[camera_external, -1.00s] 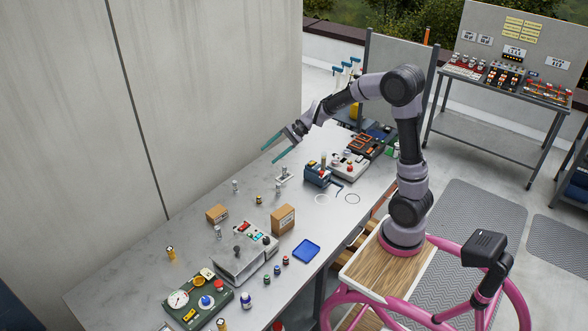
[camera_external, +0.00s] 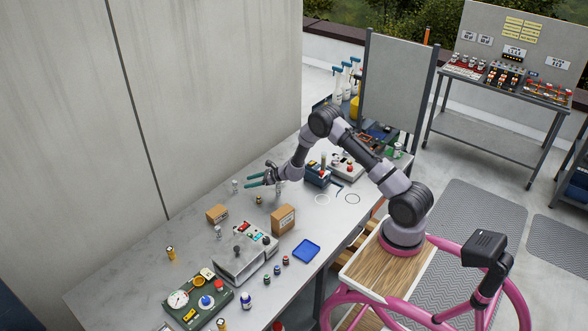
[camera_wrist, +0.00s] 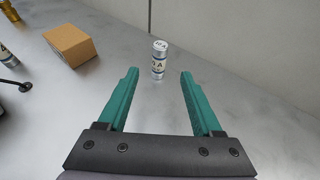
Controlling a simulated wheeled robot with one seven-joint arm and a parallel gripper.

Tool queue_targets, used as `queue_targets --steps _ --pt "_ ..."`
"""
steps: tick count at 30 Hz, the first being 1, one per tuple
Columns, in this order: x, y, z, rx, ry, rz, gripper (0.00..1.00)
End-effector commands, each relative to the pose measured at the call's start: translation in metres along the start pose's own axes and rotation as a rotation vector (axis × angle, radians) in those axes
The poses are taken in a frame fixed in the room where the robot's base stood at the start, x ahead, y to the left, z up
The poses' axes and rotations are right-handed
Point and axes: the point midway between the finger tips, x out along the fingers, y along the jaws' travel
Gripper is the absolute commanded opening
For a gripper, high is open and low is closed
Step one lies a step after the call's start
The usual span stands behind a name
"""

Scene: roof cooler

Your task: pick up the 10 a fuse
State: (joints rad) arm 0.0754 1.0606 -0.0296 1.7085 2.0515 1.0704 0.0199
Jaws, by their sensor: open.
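A small silver fuse-like cylinder with a white label (camera_wrist: 159,62) stands upright on the bench just beyond my fingertips in the wrist view. My gripper's teal jaws (camera_wrist: 160,82) are open and empty, spread to either side of the cylinder's line, low over the bench. Similar small cylinders (camera_external: 218,232) (camera_external: 258,199) stand nearby; their labels are too small to read.
A small cardboard box (camera_wrist: 69,43) lies left in the wrist view. A taller carton (camera_external: 283,219) and a grey control box (camera_external: 245,255) stand farther along the bench. The wall (camera_external: 220,100) rises close behind the cylinder. The bench between the jaws is clear.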

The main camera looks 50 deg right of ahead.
Motion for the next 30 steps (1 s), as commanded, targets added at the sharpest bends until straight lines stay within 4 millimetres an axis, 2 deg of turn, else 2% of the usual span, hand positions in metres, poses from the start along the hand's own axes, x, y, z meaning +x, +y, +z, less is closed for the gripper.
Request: queue_targets --steps 3,11,19,23,29,30 --pt "0.021 0.001 0.0 -0.001 0.0 0.002 0.67" --pt "0.044 0.001 -0.001 -0.002 0.001 0.002 0.67" --pt "0.082 0.002 -0.002 -0.003 0.001 0.003 0.67" --pt "0.09 0.002 -0.001 -0.002 -0.001 0.002 0.67" --pt "0.091 0.002 -0.001 -0.002 0.0 0.002 0.67" --pt "0.091 0.002 -0.001 -0.002 0.0 0.002 0.55"
